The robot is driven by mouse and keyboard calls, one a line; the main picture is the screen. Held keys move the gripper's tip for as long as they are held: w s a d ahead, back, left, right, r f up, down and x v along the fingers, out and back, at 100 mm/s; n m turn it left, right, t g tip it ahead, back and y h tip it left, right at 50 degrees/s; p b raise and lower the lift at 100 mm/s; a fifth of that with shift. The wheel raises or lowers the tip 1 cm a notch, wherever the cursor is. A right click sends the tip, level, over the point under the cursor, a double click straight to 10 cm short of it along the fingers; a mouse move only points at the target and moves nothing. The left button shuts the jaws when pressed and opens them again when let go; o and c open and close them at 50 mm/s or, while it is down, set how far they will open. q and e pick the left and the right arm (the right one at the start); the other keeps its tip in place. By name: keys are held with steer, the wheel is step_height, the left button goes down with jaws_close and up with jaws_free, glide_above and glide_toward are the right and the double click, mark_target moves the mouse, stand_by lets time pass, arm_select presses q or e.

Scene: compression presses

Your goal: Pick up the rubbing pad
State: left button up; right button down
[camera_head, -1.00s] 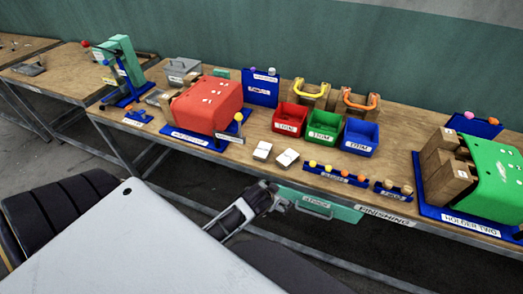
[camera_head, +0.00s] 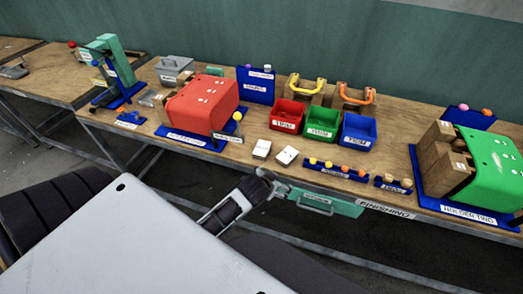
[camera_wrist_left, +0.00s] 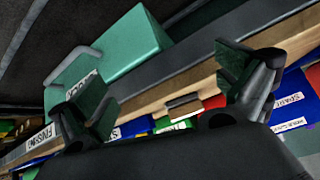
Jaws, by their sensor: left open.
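Two small pale blocks with labels too small to read lie side by side near the table's front edge: a left pale block (camera_head: 262,149) and a right pale block (camera_head: 287,156). Either could be the rubbing pad; I cannot tell which. My left gripper (camera_head: 272,183) is in front of the table edge, below the two blocks and apart from them. In the left wrist view its two fingers (camera_wrist_left: 165,98) are spread with nothing held between them. A small brownish block (camera_wrist_left: 184,104) shows beyond the gap at the table edge. My right gripper is out of view.
A green drawer (camera_head: 325,203) with a handle hangs under the table edge, close to my left gripper. A red press cover (camera_head: 203,103) stands left of the blocks. Red (camera_head: 288,115), green (camera_head: 322,122) and blue (camera_head: 358,132) bins stand behind, and a blue rack (camera_head: 335,170) stands right.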

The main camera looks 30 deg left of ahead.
arm_select(q)
steer(key=shift+w+d+r, duration=0.15)
steer(key=shift+w+r, duration=0.15)
steer(key=shift+w, duration=0.1)
steer(key=w+d+r+m+t+h, duration=0.1)
steer(key=w+d+r+t+h, duration=0.15)
steer(key=w+r+t, duration=0.55)
steer(key=w+d+r+m+t+h, duration=0.1)
steer(key=w+d+r, duration=0.35)
steer(key=r, duration=0.65)
steer(key=s+d+r+m+g+h, duration=0.3)
steer(key=d+r+m+g+h, duration=0.55)
steer(key=d+m+h, duration=0.55)
steer(key=s+a+f+m+g+y, duration=0.35)
steer(key=a+f+g+y, duration=0.25)
steer(key=a+f+g, duration=0.3)
steer(key=w+a+f+n+y, duration=0.2)
steer(key=a+n+y, duration=0.3)
steer(key=a, duration=1.8)
steer(key=y, duration=0.5)
steer(key=shift+p, duration=0.3)
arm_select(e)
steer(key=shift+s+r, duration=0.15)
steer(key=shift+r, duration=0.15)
